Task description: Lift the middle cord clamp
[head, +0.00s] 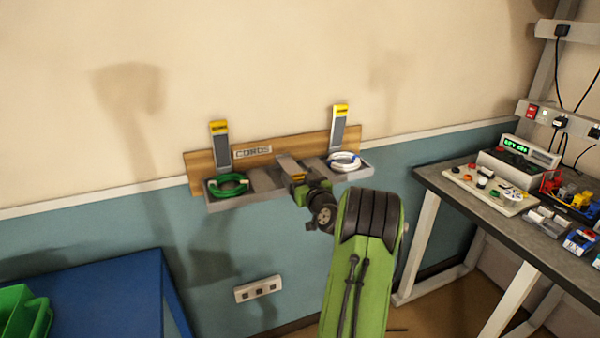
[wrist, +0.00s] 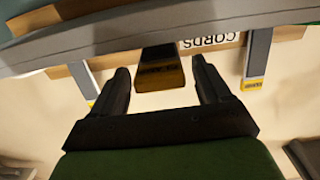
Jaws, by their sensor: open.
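The middle cord clamp (head: 288,164) is a grey lever with a yellow end on the wooden cord board (head: 203,167). It lies lowered, pointing out from the wall, while the left clamp (head: 220,147) and right clamp (head: 338,130) stand upright. My gripper (head: 299,181) is at the middle clamp's outer end and partly hides it in the head view. In the wrist view the middle clamp's yellow end (wrist: 161,76) sits between the two dark fingers of my open gripper (wrist: 161,68), with a gap on both sides. Whether the fingertips overlap its end in depth is unclear.
A grey shelf (head: 268,180) runs below the clamps, with a green cord coil (head: 228,185) at left and a white coil (head: 344,161) at right. A workbench (head: 468,200) with devices stands at right, a blue table (head: 100,300) at lower left.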

